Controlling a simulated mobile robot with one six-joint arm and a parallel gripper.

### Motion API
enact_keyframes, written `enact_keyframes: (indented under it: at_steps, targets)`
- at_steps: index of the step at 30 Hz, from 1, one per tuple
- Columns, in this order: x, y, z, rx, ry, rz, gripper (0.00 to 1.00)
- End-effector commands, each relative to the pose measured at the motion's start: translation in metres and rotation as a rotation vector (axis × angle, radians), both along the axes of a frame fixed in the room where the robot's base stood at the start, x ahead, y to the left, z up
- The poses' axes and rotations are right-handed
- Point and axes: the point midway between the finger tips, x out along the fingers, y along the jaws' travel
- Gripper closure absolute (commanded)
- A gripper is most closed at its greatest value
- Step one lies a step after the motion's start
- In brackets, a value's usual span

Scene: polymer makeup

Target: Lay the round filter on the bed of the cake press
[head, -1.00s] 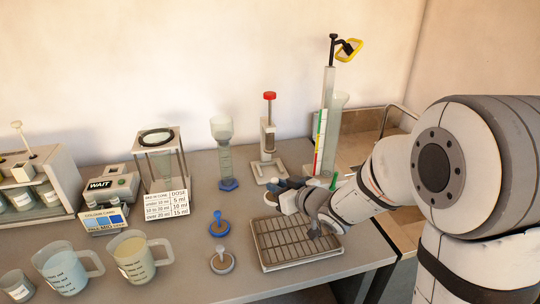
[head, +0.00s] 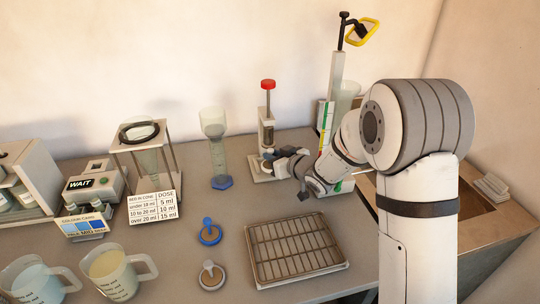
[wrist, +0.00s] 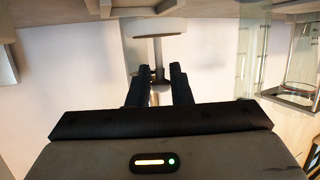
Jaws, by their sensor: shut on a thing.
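The cake press (head: 254,174) stands at the back of the bench, with a red knob (head: 267,85) on its rod and a pale base. My gripper (head: 276,158) is close against the press's front right side. In the wrist view my gripper (wrist: 157,76) is shut on a small dark piece, seemingly the round filter (wrist: 158,75), seen nearly edge-on. Its round face does not show clearly. Beyond the fingertips a pale round part on a grey stem (wrist: 152,27) shows, likely part of the press. My fingers partly hide the press bed in the head view.
A wire-rack tray (head: 297,250) and two knobbed discs, blue (head: 209,236) and tan (head: 211,277), lie in front.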

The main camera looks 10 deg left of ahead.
Motion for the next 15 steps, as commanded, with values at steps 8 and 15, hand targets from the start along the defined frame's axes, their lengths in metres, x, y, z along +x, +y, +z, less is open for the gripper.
enact_keyframes:
  at_steps: [8,15]
  targets:
    - [0.024,0.009,-0.014,0.000,0.001,-0.004,1.00]
    - [0.039,0.016,-0.029,0.000,0.000,-0.005,1.00]
